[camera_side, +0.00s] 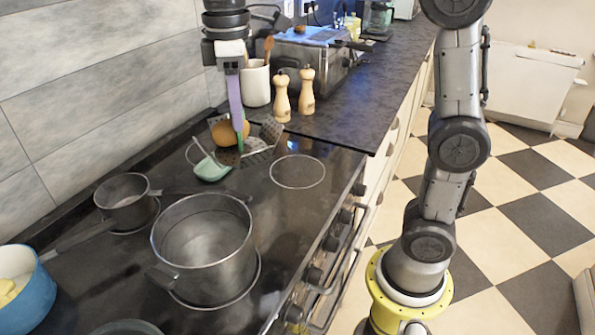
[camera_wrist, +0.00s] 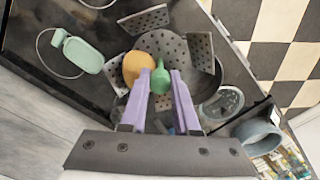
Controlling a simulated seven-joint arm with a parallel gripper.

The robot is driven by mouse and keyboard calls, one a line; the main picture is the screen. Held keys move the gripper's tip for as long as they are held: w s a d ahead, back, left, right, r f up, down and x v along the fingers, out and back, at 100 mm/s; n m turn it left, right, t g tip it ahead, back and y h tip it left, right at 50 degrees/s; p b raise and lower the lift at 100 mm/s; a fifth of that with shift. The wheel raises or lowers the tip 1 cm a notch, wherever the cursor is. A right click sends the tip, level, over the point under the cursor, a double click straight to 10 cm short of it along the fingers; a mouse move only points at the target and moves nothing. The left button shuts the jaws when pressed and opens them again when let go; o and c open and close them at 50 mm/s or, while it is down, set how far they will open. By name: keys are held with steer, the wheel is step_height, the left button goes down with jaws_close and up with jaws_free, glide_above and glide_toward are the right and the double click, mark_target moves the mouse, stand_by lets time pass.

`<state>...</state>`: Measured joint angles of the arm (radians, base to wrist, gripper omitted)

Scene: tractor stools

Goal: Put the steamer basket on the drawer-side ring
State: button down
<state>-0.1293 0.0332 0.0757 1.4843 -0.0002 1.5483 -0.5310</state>
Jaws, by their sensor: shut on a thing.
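The steamer basket is grey perforated metal with spread leaves and a green upright handle. In the side view the basket (camera_side: 262,142) is at the far end of the hob; in the wrist view its perforated middle (camera_wrist: 165,46) lies beyond my fingers. My gripper (camera_side: 237,125) points down with purple fingers. In the wrist view my gripper (camera_wrist: 163,85) is shut on the basket's green handle. I cannot tell whether the basket touches the surface. The drawer-side ring (camera_side: 298,157) is bare, right of the basket, near the knobs; only its edge shows in the wrist view (camera_wrist: 97,7).
A round orange-brown thing (camera_side: 228,132) is beside the basket, against a leaf in the picture. A green spoon rest (camera_side: 211,169) lies at the wall-side ring. A large pot (camera_side: 203,245) and small pan (camera_side: 122,205) stand nearer. Two wooden mills (camera_side: 306,90) and a utensil crock (camera_side: 257,86) stand behind.

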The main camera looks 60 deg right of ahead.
steer(key=s+d+m, duration=1.2)
steer(key=d, duration=0.4)
steer(key=w+d+f, duration=0.3)
steer(key=w+f, duration=0.3)
steer(key=f, duration=0.3)
steer(key=w+d+f, duration=0.4)
steer(key=w+f, duration=0.2)
steer(key=f, duration=0.3)
steer(key=shift+f, duration=0.25)
steer(key=shift+w+f, duration=0.1)
steer(key=shift+f, duration=0.1)
steer(key=c, duration=0.7)
jaws_free()
steer(key=shift+o, duration=0.2)
